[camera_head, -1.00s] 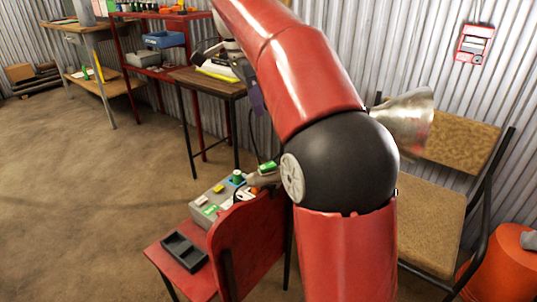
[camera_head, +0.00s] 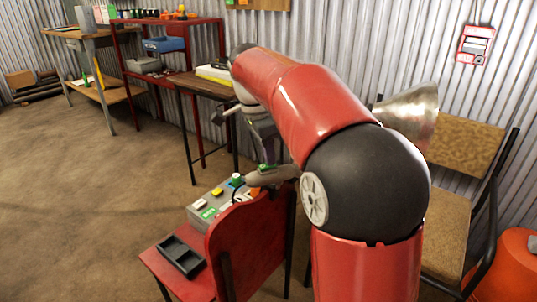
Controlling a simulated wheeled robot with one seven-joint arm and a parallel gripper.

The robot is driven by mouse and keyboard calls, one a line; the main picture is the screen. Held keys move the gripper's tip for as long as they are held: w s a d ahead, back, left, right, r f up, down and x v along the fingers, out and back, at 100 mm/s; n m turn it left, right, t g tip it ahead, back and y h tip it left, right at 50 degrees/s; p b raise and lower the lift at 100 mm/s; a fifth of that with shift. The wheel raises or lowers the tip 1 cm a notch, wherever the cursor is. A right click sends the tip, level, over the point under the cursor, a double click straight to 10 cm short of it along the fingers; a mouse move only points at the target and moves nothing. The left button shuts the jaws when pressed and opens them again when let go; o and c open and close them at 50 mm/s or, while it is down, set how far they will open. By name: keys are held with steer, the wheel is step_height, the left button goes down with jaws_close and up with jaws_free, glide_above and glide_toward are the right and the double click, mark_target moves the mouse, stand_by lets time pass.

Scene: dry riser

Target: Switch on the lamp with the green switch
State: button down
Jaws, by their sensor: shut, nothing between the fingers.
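A small green switch-like part (camera_head: 264,168) sits on top of a grey piece (camera_head: 262,178) behind the red chair's back. My gripper (camera_head: 269,158) is shut and empty, pointing down, with its tips just above or at the green part; I cannot tell whether they touch. A grey control box (camera_head: 203,216) on the chair seat carries several coloured buttons, among them a round green one (camera_head: 236,177). A metal cone-shaped lamp shade (camera_head: 408,112) stands behind my arm at the right.
The red chair (camera_head: 244,240) bears a dark open tray (camera_head: 181,256) beside the box. A wooden table (camera_head: 205,84) stands behind, and a brown chair (camera_head: 468,144) is at the right. An orange container (camera_head: 508,265) is at the lower right. The floor at left is clear.

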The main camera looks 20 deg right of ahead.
steer(key=shift+d, duration=0.1)
steer(key=shift+d+f+y+p, duration=0.15)
steer(key=shift+d+y+p, duration=0.05)
steer(key=shift+y+p, duration=0.3)
steer(key=shift+d+y+p, duration=0.25)
steer(key=shift+y+p, duration=0.55)
steer(key=shift+p, duration=0.35)
steer(key=shift+f+b, duration=0.3)
steer(key=shift+f, duration=0.25)
steer(key=shift+a, duration=0.1)
steer(key=shift+s+a, duration=0.1)
steer(key=shift+a, duration=0.7)
step_height(320, 180, up, 15)
steer(key=d+p, duration=0.1)
steer(key=p, duration=0.2)
steer(key=shift+d, duration=0.2)
